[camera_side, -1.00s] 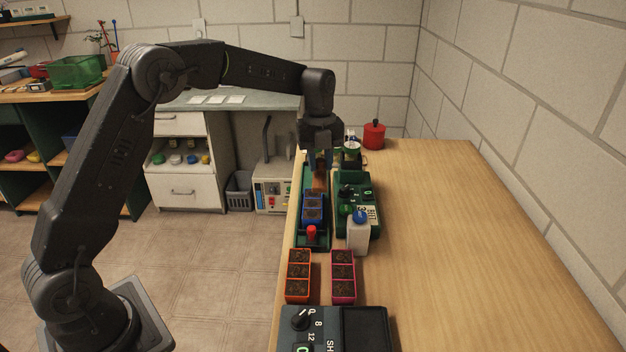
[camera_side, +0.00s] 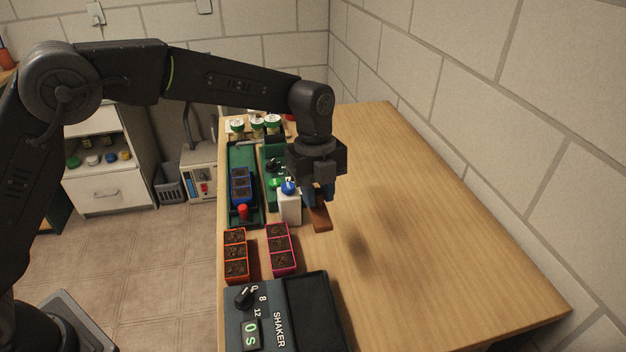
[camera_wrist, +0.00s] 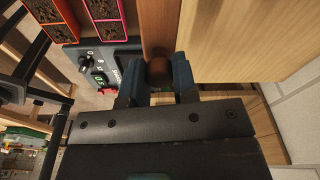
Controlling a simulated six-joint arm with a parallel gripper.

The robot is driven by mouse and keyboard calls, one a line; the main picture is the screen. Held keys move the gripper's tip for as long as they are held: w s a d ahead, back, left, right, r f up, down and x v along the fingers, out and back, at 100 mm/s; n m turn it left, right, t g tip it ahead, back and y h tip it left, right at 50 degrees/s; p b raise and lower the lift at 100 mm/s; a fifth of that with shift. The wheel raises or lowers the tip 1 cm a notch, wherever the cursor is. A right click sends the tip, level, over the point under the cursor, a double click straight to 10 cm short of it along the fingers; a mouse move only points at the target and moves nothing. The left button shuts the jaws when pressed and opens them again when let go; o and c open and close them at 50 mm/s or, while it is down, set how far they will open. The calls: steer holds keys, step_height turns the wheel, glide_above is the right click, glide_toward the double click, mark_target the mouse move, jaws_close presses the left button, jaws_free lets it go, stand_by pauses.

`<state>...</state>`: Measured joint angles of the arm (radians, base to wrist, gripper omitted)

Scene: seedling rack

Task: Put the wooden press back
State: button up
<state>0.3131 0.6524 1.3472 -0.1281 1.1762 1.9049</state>
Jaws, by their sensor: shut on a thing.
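The wooden press (camera_side: 320,219) is a brown wooden bar hanging under my gripper (camera_side: 318,194) in the side view. My gripper is shut on it and holds it above the table, right of the white bottle; a shadow falls on the wood to the right. In the wrist view my gripper (camera_wrist: 156,82) has its fingers on both sides of the rounded brown knob of the press (camera_wrist: 158,28), whose bar runs up the picture.
The green rack (camera_side: 240,157) holds a blue pot strip (camera_side: 241,186). A white bottle with a blue cap (camera_side: 289,206) stands close left of the press. Orange (camera_side: 235,258) and pink (camera_side: 280,250) soil strips and the shaker (camera_side: 305,305) are nearer. The table's right side is clear.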

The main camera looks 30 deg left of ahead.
steer(key=shift+f, duration=4.95)
steer(key=shift+f, duration=0.55)
steer(key=o, duration=0.9)
